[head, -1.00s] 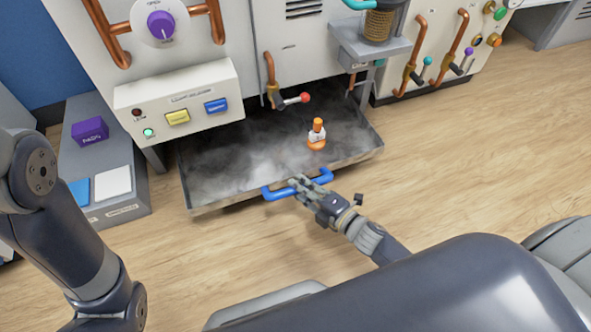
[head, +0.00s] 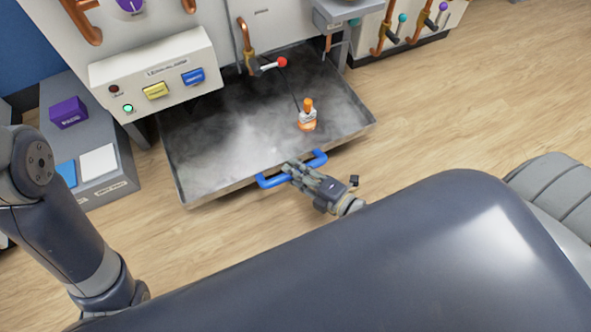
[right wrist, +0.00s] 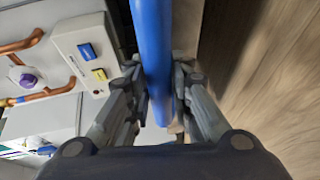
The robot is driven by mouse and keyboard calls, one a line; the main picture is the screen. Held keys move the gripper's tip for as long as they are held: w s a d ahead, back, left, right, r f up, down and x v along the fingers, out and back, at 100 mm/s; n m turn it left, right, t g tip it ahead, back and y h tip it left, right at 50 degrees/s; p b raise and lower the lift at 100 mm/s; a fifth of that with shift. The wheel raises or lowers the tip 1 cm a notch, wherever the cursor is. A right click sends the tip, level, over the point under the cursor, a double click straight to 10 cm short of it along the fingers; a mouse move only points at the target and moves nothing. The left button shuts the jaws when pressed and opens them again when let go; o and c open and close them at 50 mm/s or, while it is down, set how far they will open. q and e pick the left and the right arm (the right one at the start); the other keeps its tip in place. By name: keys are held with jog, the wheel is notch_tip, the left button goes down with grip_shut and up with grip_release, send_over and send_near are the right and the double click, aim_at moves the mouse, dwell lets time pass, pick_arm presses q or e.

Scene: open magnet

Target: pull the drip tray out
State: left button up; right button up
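The drip tray (head: 190,178) is a wide, shallow grey metal pan reaching out from under the machine, with white mist over its floor. Its blue bar handle (head: 268,182) is on the front edge. My right gripper (head: 290,170) is at the middle of the handle, its fingers around the bar. In the right wrist view the blue handle (right wrist: 153,50) runs between the two fingers, which press close on both sides. An orange and white small object (head: 307,118) stands upright in the tray's right part. My left gripper is out of view; only my left arm shows.
A control panel (head: 150,75) with yellow and blue buttons overhangs the tray's left back. A copper tap with a red-tipped lever (head: 281,62) is above the tray. A grey stand (head: 110,135) with a purple block (head: 68,112) is at left. The floor right of the tray is clear.

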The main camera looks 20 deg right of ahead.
jog(key=shift+o, duration=1.2)
jog(key=v, duration=1.2)
jog(key=shift+r, duration=0.1)
